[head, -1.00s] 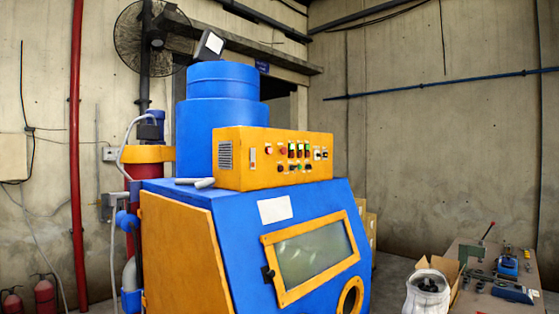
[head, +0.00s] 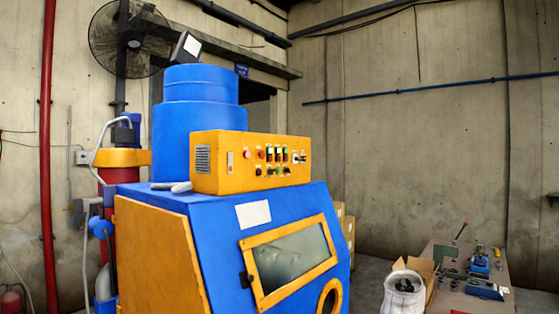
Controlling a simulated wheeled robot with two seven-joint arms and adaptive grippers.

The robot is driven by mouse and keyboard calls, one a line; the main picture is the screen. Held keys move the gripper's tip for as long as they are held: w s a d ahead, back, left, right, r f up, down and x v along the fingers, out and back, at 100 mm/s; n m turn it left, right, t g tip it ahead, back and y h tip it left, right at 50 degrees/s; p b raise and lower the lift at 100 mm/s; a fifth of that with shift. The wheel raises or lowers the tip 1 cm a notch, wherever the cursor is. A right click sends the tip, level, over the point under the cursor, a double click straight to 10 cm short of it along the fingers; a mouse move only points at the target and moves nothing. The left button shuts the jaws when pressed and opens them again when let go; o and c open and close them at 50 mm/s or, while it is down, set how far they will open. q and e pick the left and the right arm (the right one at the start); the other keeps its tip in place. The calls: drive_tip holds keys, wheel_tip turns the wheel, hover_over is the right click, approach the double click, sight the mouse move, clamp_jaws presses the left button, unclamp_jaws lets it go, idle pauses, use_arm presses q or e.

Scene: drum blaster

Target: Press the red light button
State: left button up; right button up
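The orange control box (head: 220,165) sits on top of the blue blasting machine (head: 185,225), in the middle of the head view. Its front face carries two rows of small controls. A red round button (head: 247,154) is toward the left of the upper row, with a smaller red one (head: 261,154) just to its right. Dark switches, green spots and black knobs fill the rest. The controls are too small to tell which are lit or pressed. Neither of my grippers shows in the head view.
The machine's window door (head: 288,258) faces front right. A blue drum (head: 200,115) stands behind the control box. At lower right are a white sack (head: 403,290), an open carton (head: 415,268) and a low table (head: 465,297) with tools. Grey floor shows between machine and sack.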

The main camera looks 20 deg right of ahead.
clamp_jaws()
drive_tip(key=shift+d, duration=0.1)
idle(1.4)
